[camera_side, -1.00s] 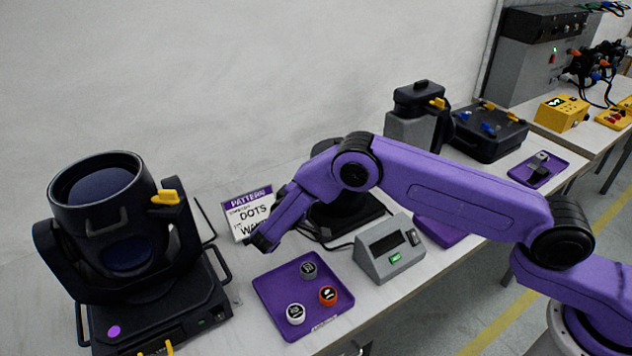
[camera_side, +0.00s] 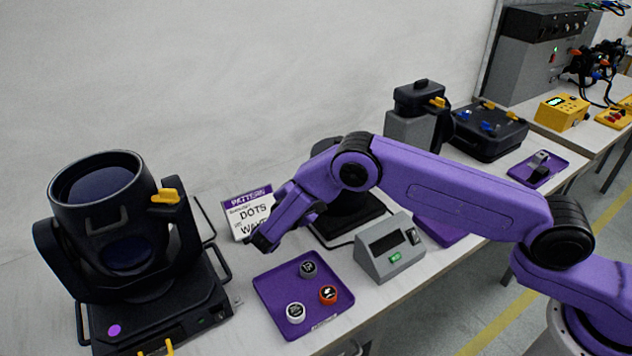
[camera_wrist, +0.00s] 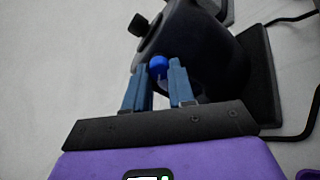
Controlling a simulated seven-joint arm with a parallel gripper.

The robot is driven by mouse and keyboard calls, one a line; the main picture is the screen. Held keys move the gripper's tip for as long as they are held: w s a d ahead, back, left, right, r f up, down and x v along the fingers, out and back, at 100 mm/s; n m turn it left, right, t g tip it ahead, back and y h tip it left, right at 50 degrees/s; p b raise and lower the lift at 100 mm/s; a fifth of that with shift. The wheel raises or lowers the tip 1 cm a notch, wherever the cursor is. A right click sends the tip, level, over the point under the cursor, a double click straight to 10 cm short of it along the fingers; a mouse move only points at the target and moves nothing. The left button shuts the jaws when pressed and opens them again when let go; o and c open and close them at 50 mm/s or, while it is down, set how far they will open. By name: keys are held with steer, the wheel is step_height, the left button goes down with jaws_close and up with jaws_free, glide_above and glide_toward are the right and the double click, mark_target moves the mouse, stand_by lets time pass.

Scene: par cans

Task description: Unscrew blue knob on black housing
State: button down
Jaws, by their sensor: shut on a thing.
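The blue knob (camera_wrist: 158,65) shows in the wrist view between my two fingertips, against the side of the black housing (camera_wrist: 205,45). My gripper (camera_wrist: 159,72) is shut on the knob, one finger on each side of it. In the side view my gripper (camera_side: 262,242) is left of the housing's black base (camera_side: 348,222), in front of the pattern sign. There my arm hides most of the housing, and the knob cannot be made out.
A purple tray (camera_side: 270,296) with three small round pieces lies below my gripper. A grey box with a small screen (camera_side: 391,250) stands to its right. A large black lamp (camera_side: 130,240) stands at the left. The pattern sign (camera_side: 248,208) is close behind my gripper.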

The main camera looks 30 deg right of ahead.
steer(key=shift+d+r+m, duration=0.1)
steer(key=shift+m, duration=5.8)
steer(key=shift+d+r+m, duration=0.1)
steer(key=shift+d+m, duration=0.05)
steer(key=shift+m, duration=5.75)
steer(key=shift+d+r+m, duration=0.1)
steer(key=shift+m, duration=5.8)
